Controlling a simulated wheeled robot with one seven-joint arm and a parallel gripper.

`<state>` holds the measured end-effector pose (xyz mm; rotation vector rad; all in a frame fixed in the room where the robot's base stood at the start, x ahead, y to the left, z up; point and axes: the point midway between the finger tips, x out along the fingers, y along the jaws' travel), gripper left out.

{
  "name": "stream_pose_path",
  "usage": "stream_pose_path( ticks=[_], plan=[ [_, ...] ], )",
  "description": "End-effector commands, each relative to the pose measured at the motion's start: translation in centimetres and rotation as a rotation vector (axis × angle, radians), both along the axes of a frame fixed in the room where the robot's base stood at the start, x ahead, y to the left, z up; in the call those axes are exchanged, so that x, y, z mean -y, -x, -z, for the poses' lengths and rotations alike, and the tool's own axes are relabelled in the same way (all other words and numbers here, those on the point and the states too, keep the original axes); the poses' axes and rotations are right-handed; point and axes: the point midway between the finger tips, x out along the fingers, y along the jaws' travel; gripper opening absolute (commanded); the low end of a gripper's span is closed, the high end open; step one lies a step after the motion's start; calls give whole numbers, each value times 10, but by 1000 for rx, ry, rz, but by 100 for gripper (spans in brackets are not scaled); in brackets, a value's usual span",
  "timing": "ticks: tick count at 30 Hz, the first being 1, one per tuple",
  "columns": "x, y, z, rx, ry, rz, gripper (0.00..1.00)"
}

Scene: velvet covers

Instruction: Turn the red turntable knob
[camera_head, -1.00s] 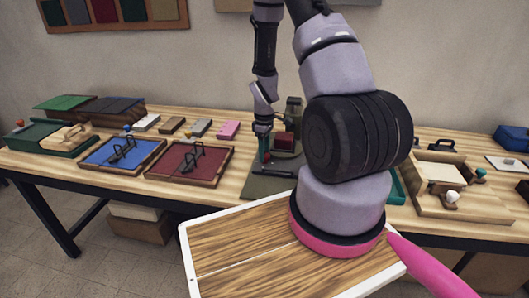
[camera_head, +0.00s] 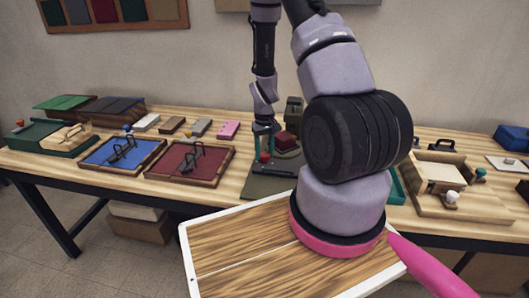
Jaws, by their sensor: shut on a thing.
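The red turntable knob (camera_head: 265,158) is a small red piece at the front left of a dark green-grey base on the table. My gripper (camera_head: 264,152), with teal fingers, points down and is shut on the red knob. A dark red block (camera_head: 287,141) sits just behind and right of the knob, turned at an angle. My own large arm links hide the right side of this station, so I cannot see all of the turntable.
A blue tray (camera_head: 118,154) and a dark red tray (camera_head: 190,163), each with a black handle, lie to the left. A pink block (camera_head: 228,129) lies behind them. A wooden box (camera_head: 455,190) with a white knob stands at the right. A dark post (camera_head: 293,112) stands behind the red block.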

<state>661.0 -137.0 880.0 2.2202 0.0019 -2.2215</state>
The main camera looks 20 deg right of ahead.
Motion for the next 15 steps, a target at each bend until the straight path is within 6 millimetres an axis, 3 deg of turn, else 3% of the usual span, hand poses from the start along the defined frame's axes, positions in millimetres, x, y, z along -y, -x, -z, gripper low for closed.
stream_pose_path(
  ticks=[15],
  plan=[
    [0, 0, 0, 1, 0, 478, 0]
  ],
)
